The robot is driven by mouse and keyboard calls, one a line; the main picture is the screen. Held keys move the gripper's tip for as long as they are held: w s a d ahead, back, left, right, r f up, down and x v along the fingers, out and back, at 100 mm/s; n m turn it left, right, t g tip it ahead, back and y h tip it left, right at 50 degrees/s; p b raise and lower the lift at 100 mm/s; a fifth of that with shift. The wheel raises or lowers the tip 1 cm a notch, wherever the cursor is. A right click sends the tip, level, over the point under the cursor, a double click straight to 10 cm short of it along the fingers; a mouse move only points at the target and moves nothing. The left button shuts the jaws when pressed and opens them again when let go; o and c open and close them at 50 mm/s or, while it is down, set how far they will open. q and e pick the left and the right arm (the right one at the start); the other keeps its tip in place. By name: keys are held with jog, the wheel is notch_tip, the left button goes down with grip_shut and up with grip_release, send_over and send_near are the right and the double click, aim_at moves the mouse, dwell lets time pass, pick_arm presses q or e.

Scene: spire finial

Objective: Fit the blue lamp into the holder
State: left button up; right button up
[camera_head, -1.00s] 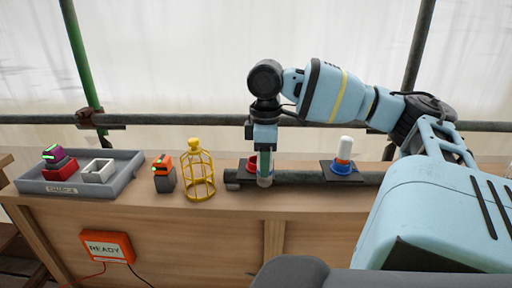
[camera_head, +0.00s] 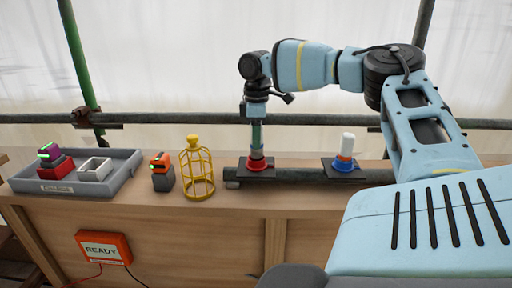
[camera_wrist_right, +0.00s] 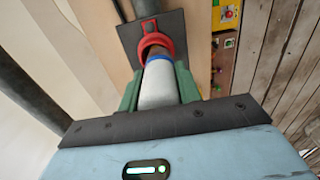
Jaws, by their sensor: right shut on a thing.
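The blue lamp (camera_wrist_right: 158,84), a white cylinder with a blue band near its far end, is between the green fingers of my right gripper (camera_wrist_right: 159,90). In the head view my right gripper (camera_head: 257,138) points straight down over a red ring holder (camera_head: 257,164) on a dark plate. In the wrist view the red holder (camera_wrist_right: 155,41) lies right at the lamp's far end; I cannot tell whether the end is inside the ring. A second white lamp (camera_head: 347,143) with an orange band stands upright in a blue ring holder (camera_head: 344,164). My left gripper is out of view.
A dark horizontal pipe (camera_head: 302,175) runs along the bench by both holders. A yellow cage-like finial (camera_head: 197,170) stands left of the red holder, with an orange-and-grey device (camera_head: 162,172) beside it. A grey tray (camera_head: 116,180) sits at the far left.

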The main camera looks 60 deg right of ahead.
jog(key=shift+w+d, duration=0.1)
jog(key=shift+d, duration=0.05)
jog(key=shift+w+d, duration=0.15)
jog(key=shift+f, duration=1.8)
jog(key=shift+f, duration=0.1)
jog(key=o, duration=1.1)
notch_tip(320, 180, up, 11)
jog(key=shift+f+p, duration=0.15)
jog(key=shift+p, duration=0.15)
jog(key=shift+r, duration=0.8)
